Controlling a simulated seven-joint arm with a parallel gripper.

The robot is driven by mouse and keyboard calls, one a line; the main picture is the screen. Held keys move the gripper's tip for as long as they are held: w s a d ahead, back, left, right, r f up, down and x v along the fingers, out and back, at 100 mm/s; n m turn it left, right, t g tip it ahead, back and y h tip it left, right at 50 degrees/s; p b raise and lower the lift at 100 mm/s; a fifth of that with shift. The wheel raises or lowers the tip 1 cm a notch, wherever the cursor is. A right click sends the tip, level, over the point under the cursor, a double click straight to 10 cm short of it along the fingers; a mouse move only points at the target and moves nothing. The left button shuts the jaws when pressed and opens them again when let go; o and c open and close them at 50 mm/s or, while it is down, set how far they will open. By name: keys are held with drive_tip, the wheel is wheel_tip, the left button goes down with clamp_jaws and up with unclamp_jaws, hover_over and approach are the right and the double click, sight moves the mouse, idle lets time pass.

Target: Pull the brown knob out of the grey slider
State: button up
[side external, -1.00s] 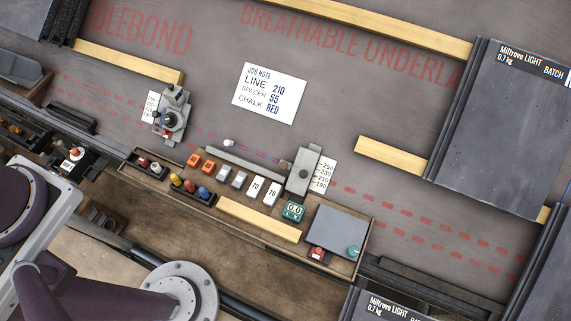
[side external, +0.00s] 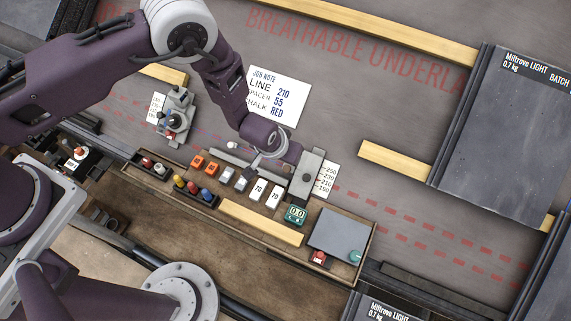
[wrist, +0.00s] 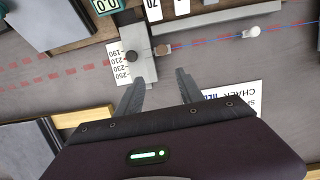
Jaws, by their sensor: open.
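The grey slider (wrist: 142,70) is a flat block with a dark round spot, next to a printed number scale in the wrist view. It also shows in the side view (side external: 309,172). The small brown knob (wrist: 162,49) sticks out of the slider's right side in the wrist view, where a red and blue line runs up to it. My gripper (wrist: 160,80) is open and empty. Its two fingertips are apart, pointing toward the knob, and do not touch it in the picture. In the side view my arm's end is beside the slider, and its fingertips are hard to make out.
A tray (side external: 335,266) with orange, grey and white blocks, a wood strip and a green display lies in front of the slider. A grey bar (wrist: 215,18) and a white knob (wrist: 254,31) lie nearby.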

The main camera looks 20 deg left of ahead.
approach(286, 169)
drive_tip(key=f, duration=0.2)
drive_tip(key=x, duration=0.6)
drive_tip(key=shift+w+d, duration=0.1)
drive_tip(key=shift+w, duration=0.35)
drive_tip(key=shift+c, duration=0.2)
clamp_jaws()
idle(0.4)
